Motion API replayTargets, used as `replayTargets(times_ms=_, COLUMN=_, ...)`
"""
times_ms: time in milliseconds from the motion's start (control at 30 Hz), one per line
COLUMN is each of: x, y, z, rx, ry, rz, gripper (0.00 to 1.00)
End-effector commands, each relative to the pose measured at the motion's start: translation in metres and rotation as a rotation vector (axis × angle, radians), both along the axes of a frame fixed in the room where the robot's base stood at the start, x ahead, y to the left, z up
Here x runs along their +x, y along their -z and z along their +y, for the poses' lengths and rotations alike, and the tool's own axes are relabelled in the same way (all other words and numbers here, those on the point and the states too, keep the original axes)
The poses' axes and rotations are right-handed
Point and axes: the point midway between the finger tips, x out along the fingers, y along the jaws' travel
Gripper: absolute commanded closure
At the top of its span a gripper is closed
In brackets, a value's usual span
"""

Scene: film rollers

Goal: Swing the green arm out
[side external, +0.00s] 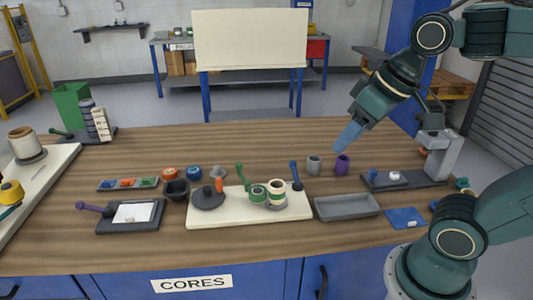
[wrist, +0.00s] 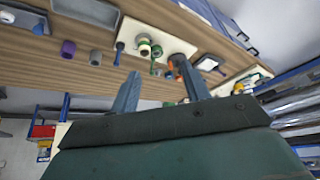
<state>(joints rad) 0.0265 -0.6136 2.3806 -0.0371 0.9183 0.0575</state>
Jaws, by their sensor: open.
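The green arm (side external: 240,175) is a short lever with a round knob, standing up at the back edge of a cream base plate (side external: 236,216). Beside it on the plate are a green-cored roll (side external: 258,193), a cream roll (side external: 276,196) and a blue lever (side external: 296,175). In the wrist view the green arm (wrist: 153,68) appears small and distant, between the fingers. My gripper (side external: 341,148) hangs above the table, right of and behind the plate, clear of the green arm. Its blue fingers are apart and empty in the wrist view (wrist: 158,68).
A dark disc with an orange peg (side external: 208,198) sits at the plate's left. A grey cup (side external: 314,164) and purple cup (side external: 342,165) stand below my gripper. A grey tray (side external: 346,206) lies right of the plate. Bare wood lies behind the plate.

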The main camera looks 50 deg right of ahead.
Motion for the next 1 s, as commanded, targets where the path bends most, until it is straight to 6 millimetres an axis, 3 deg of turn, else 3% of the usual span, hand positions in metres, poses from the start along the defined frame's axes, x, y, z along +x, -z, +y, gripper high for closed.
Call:
replayTargets(times_ms=233, x=0.054, y=-0.017, z=-0.003, rx=0.045, ry=0.062, rz=0.051, gripper=0.53)
replayTargets(times_ms=500, x=0.115, y=-0.024, z=-0.011, rx=0.091, ry=0.129, rz=0.106, gripper=0.53)
replayTargets(times_ms=767, x=0.175, y=-0.016, z=-0.024, rx=0.134, ry=0.194, rz=0.159, gripper=0.53)
replayTargets(times_ms=1000, x=0.228, y=0.003, z=-0.041, rx=0.172, ry=0.257, rz=0.208, gripper=0.53)
